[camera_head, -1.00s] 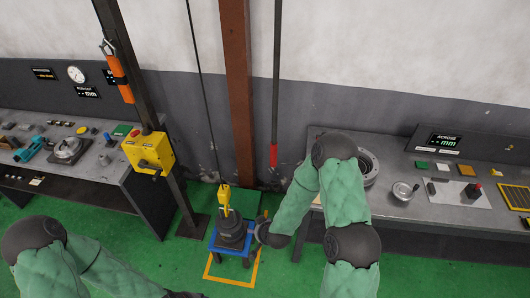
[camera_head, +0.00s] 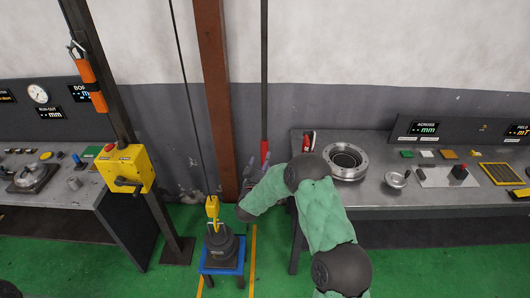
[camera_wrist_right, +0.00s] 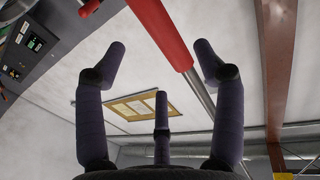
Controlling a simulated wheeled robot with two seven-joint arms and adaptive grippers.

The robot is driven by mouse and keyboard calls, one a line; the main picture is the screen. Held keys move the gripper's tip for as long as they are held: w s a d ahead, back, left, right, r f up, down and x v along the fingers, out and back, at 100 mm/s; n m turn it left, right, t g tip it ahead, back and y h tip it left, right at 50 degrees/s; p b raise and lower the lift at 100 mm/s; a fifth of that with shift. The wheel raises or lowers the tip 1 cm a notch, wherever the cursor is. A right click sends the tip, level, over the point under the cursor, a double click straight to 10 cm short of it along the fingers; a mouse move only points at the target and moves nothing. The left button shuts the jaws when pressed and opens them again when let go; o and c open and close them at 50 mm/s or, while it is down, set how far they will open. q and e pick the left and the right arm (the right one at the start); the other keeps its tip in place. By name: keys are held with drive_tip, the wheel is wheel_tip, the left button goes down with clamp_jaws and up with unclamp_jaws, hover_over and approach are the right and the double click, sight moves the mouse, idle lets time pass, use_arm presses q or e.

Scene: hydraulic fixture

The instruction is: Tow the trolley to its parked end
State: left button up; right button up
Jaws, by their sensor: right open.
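The trolley (camera_head: 237,270) is a small blue-topped stand on the green floor at the lower middle. It carries a dark round part (camera_head: 221,247), with a yellow hook block (camera_head: 212,212) at its top. A pole with a red grip (camera_head: 264,151) hangs by the wall, to the right of the brown post. My right gripper (camera_head: 256,170) is open at the red grip's lower end, above and right of the trolley. In the right wrist view the red grip (camera_wrist_right: 160,32) crosses near the spread fingers (camera_wrist_right: 162,62); contact is unclear. My left gripper is out of view.
Yellow floor lines (camera_head: 253,250) run beside the trolley. A yellow crank box (camera_head: 125,170) on a dark post stands left, before the left bench (camera_head: 60,196). The right bench (camera_head: 400,204) holds a metal ring (camera_head: 346,163) and small parts.

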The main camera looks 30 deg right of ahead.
sight(266, 152)
drive_tip(key=x, duration=0.8)
drive_tip(key=shift+p, duration=0.3)
